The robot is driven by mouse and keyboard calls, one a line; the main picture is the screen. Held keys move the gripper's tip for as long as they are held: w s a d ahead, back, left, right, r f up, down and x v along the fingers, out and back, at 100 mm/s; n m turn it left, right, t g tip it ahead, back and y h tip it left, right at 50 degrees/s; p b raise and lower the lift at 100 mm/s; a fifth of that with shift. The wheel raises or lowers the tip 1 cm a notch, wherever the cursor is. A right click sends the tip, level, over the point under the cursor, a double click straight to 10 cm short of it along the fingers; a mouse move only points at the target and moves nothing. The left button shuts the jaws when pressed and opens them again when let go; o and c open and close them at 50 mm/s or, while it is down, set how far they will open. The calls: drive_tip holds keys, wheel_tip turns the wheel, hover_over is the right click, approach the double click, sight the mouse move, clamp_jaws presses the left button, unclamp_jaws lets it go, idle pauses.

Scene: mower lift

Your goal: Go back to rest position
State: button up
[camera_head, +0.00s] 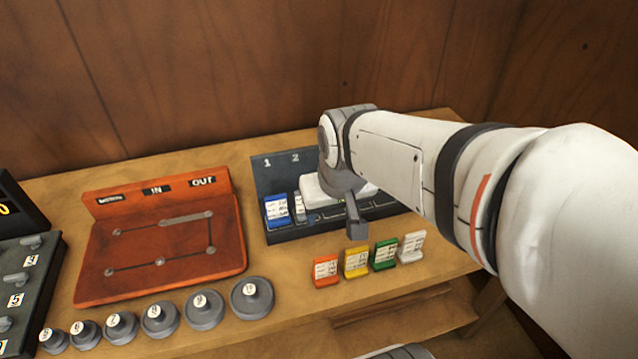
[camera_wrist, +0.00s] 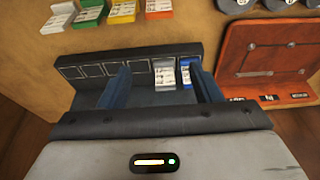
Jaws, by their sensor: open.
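My gripper (camera_head: 356,215) hangs over the dark rack (camera_head: 262,180), with my arm coming in from the right. In the wrist view my gripper (camera_wrist: 160,72) has its two blue-grey fingers spread apart with nothing clamped between them. A blue labelled block (camera_head: 277,211) stands in the leftmost slot of the rack, under the number 1. A grey-white labelled block (camera_head: 300,206) stands beside it, under the number 2. Both blocks also show in the wrist view, where the grey-white one (camera_wrist: 165,76) appears between the fingers. My wrist hides the rack's middle and part of its back panel.
Orange (camera_head: 326,270), yellow (camera_head: 356,262), green (camera_head: 384,254) and white (camera_head: 411,247) blocks stand in front of the rack. A red-orange panel (camera_head: 160,275) and several grey numbered knobs (camera_head: 252,298) lie to the left. A wooden wall (camera_head: 220,70) rises behind the table.

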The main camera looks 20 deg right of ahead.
drive_tip(key=s, duration=0.4)
drive_tip(key=shift+s+d, duration=0.1)
drive_tip(key=shift+s, duration=0.25)
